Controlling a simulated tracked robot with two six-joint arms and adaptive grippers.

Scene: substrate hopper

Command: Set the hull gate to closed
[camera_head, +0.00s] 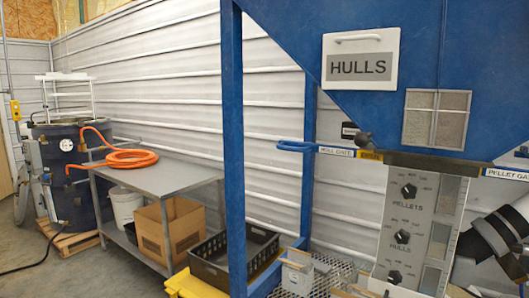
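The hull gate's blue loop handle (297,146) sticks out to the left below the blue hopper (420,40). A white label strip (337,152) reading HULL GATE lies just right of the handle. Right of the strip is a small yellow tag (370,156), with lettering too small to read surely. Neither gripper can be made out, and nothing is seen touching the handle. Black and grey rounded segments at the lower right edge may be my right arm.
A blue post (234,150) stands left of the handle. The control panel (418,225) with PELLETS and HULLS dials is below the hopper. A PELLET GATE label (507,174) is at right. A metal table (165,178) with an orange hose (125,159) stands left.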

